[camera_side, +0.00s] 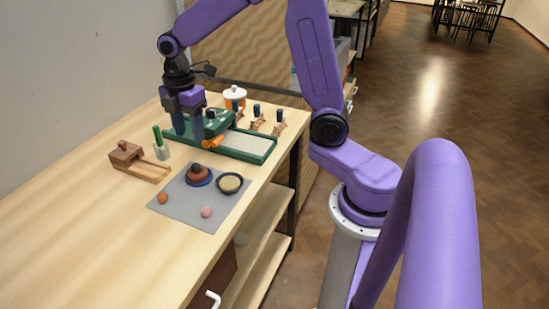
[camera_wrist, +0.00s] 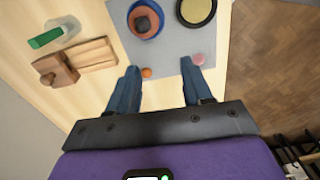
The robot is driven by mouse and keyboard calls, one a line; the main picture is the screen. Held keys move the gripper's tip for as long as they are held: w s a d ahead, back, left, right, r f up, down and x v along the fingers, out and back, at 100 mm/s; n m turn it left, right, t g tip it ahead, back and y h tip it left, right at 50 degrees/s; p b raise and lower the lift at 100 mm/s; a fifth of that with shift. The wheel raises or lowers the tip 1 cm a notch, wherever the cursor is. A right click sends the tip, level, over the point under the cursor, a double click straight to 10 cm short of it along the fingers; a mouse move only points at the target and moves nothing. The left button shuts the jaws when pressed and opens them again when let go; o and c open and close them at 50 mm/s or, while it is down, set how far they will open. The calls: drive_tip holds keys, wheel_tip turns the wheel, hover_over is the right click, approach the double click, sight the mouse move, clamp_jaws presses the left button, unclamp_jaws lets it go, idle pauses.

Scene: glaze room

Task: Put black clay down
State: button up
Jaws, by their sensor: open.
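The black clay (camera_side: 196,167) is a small dark lump on top of a reddish-brown piece in a blue dish (camera_side: 209,181) on the grey mat (camera_side: 178,203). In the wrist view the black clay (camera_wrist: 142,24) sits in the blue dish (camera_wrist: 159,30), near the top edge. My gripper (camera_side: 188,133) is open with nothing between its fingers. It hangs above the table, behind the mat, in front of the green tray's left end. In the wrist view my gripper (camera_wrist: 160,68) has its fingers spread, apart from the clay.
A dark bowl with pale contents (camera_side: 230,183), an orange ball (camera_side: 162,198) and a pink ball (camera_side: 207,212) are on the mat. A wooden block tool (camera_side: 137,160) and a cup with a green stick (camera_side: 161,151) stand left. The green tray (camera_side: 258,152) lies behind. The table's front-left is clear.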

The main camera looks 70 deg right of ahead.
drive_tip(key=s+a+m, duration=0.2)
drive_tip(key=s, duration=1.1)
drive_tip(key=s+a+m, duration=0.1)
drive_tip(key=s+m, duration=0.1)
drive_tip(key=s, duration=1.1)
drive_tip(key=shift+s+a+m, duration=0.4)
drive_tip(key=shift+c, duration=0.3)
